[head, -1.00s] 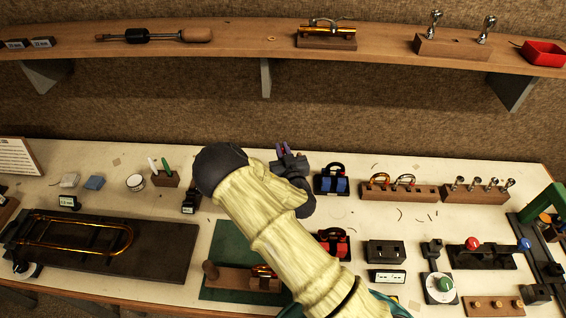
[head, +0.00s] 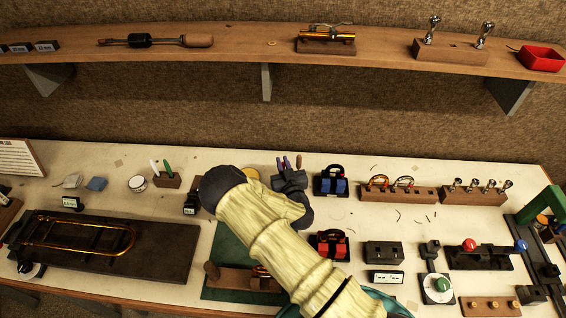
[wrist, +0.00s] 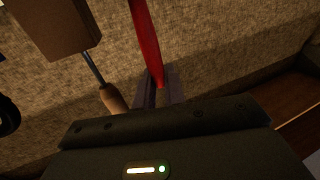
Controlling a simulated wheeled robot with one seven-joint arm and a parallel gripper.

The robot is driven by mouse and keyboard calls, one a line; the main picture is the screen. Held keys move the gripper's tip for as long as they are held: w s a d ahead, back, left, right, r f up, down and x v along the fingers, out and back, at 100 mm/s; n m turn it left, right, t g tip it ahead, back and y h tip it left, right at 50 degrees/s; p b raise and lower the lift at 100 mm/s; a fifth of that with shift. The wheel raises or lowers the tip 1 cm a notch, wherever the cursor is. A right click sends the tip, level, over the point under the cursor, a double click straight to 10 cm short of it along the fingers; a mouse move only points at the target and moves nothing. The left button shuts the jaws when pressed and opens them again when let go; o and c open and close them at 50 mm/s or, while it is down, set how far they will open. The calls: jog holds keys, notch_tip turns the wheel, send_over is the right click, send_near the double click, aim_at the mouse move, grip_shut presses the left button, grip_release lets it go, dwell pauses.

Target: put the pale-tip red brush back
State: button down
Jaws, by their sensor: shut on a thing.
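My gripper (head: 289,166) is over the back middle of the bench in the head view. In the wrist view its fingers (wrist: 160,88) are shut on the red brush (wrist: 147,40), whose red handle runs up out of the top of the picture. The brush's pale tip does not show, and in the head view I cannot make the brush out clearly. A small brown block (head: 167,181) at the back left holds a white-topped and a green-topped stick.
In the wrist view a brown block (wrist: 50,22) and a wooden handle (wrist: 113,99) on a thin metal shaft are left of the brush. A blue-padded stand (head: 332,186) is close right of my gripper. The wall shelf (head: 240,52) runs above.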

jog(key=shift+f, duration=0.15)
jog(key=c, duration=1.5)
grip_release()
jog(key=shift+s+d+b, duration=0.2)
jog(key=shift+s+b, duration=0.1)
jog(key=shift+s, duration=0.2)
jog(key=b+v, duration=0.1)
jog(key=v, duration=0.4)
jog(key=b+v, duration=0.2)
jog(key=v, duration=0.4)
jog(key=shift+r, duration=0.25)
